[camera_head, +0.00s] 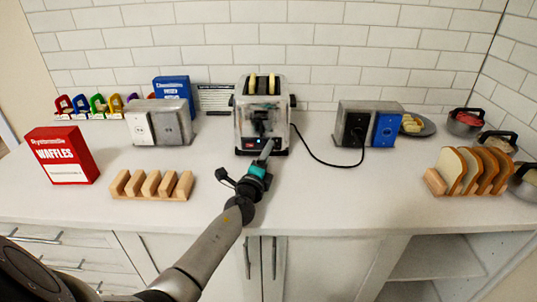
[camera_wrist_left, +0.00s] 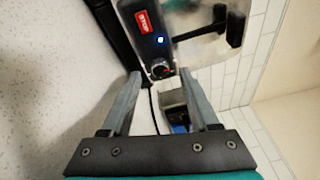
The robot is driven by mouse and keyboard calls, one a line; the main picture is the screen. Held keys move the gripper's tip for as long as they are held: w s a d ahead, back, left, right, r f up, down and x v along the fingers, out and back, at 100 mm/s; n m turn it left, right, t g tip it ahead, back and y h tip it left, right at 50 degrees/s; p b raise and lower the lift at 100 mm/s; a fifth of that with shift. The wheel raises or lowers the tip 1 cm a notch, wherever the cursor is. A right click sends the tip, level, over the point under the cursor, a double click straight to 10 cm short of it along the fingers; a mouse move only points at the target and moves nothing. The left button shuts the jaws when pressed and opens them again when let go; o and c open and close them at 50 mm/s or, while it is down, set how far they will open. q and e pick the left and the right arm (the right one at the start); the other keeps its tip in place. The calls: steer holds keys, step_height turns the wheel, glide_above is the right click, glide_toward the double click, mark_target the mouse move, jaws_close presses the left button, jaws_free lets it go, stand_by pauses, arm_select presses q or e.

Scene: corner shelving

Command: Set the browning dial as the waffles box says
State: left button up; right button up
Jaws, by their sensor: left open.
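The red waffles box (camera_head: 62,155) stands at the left of the counter; its title reads "WAFFLES", but its smaller print is too small to read. The chrome toaster (camera_head: 247,122) stands against the tiled wall, with two light pieces showing in its top slots. My left gripper (camera_head: 267,150) is at the toaster's lower front and partly hides it. In the left wrist view the browning dial (camera_wrist_left: 161,69), a dark round knob with a small red mark, sits between the open fingertips (camera_wrist_left: 159,75). Contact with the dial cannot be told. My right gripper is out of view.
An empty wooden rack (camera_head: 150,187) stands at front left. Outlet blocks (camera_head: 160,124) flank the toaster, and a black cord (camera_head: 318,157) runs right. Bread slices (camera_head: 470,172) and bowls (camera_head: 466,124) are at right. A red STOP button (camera_wrist_left: 144,22) and blue light are above the dial.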

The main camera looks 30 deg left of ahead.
arm_select(q)
steer(key=shift+x, duration=0.9)
steer(key=shift+c, duration=0.2)
jaws_close()
